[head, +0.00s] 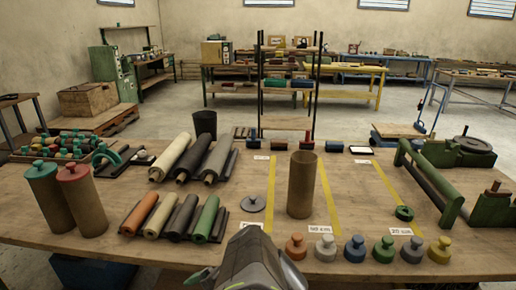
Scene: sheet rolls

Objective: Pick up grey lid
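A row of knobbed lids stands along the front right of the table; a light grey lid (325,248) sits between an orange lid (295,247) and a blue lid (355,250). A flat dark grey disc with a small knob (253,204) lies left of the tall brown tube (301,185). Either could be the grey lid. My gripper (252,262) shows at the bottom centre, in front of the disc and left of the light grey lid. Its fingertips cannot be made out, and I see nothing clearly held in it.
Sheet rolls (172,157) lie at the left centre, and two tall lidded cylinders (83,200) stand at the far left. A green-framed device (430,180) stands at the right. Yellow strips mark the table (270,185).

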